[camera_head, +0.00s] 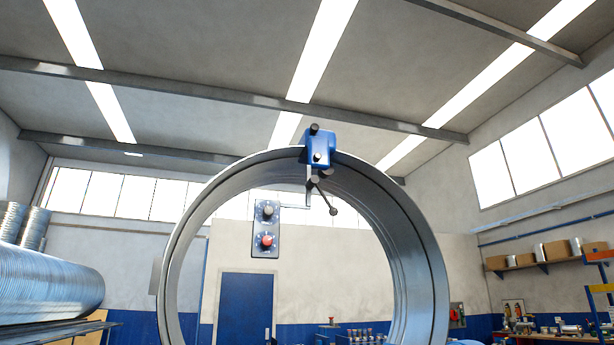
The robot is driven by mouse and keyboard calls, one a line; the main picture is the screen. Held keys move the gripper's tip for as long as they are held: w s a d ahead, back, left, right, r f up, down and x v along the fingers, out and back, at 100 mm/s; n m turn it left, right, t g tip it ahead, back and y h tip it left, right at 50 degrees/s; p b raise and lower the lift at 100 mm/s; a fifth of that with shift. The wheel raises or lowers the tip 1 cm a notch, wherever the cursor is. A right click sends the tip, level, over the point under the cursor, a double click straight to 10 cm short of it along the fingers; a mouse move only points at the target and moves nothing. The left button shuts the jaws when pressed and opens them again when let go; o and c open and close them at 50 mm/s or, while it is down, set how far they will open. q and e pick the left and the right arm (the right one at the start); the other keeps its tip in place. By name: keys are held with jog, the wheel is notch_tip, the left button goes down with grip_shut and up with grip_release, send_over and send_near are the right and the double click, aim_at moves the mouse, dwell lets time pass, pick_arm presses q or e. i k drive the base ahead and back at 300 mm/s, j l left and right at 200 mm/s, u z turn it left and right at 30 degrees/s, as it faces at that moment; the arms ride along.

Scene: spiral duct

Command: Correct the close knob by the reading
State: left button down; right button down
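A small dark control panel (265,228) shows inside the opening of the large metal duct ring (178,258), left of centre. It carries a grey knob (267,209) above and a red knob (267,241) below. Marks around the knobs are too small to read, so I cannot tell which is the close knob. A blue clamp-like device (318,150) sits on the top rim of the ring, with a dark lever (326,195) hanging below it. No reading is legible. Neither of my grippers is in view.
A stack of spiral ducts (45,285) lies at the left. A blue door (245,305) is in the back wall, seen through the ring. A shelf with boxes (550,251) and a cluttered bench (560,332) are at the right.

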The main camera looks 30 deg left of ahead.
aim_at(267, 240)
jog(key=u, duration=1.25)
